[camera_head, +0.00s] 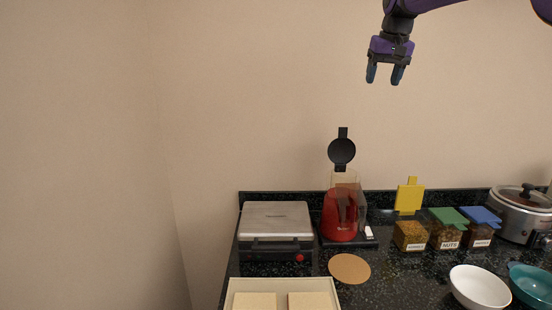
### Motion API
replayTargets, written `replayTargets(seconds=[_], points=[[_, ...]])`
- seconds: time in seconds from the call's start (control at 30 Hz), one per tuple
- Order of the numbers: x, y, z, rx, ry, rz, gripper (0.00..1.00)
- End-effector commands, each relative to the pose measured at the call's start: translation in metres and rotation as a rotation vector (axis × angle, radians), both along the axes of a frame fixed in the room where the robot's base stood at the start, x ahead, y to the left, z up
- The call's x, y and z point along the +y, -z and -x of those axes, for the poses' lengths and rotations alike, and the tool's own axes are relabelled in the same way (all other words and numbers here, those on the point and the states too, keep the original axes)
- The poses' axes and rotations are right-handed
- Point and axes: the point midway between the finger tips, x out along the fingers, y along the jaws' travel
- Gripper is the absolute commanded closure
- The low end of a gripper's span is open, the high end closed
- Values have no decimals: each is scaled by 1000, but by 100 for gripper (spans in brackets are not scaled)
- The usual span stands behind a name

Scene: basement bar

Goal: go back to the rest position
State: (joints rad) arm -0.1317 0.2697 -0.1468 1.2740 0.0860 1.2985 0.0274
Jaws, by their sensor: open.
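My gripper (384,75) hangs at the upper right of the head view, on my purple and black arm. Its two dark fingertips point down and stand apart, with nothing between them. It is high above the counter, in front of the plain wall and clear of every object.
A dark speckled counter (388,285) holds a panini press (275,232), a red blender (341,213) with its black lid (342,151) raised, a cork mat (349,268), several labelled jars, a white bowl (479,288), a teal bowl (531,286), a slow cooker (521,213) and a tray (232,290).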

Motion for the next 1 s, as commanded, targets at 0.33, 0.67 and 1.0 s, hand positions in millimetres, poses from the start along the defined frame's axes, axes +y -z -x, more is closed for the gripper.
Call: replayTargets(seconds=[0.33,0.67,1.0], points=[[-17,-5,126,-47,1,-16,40],[-21,28,246,-89,-9,-7,40],[-20,96,364,-133,-20,23,40]])
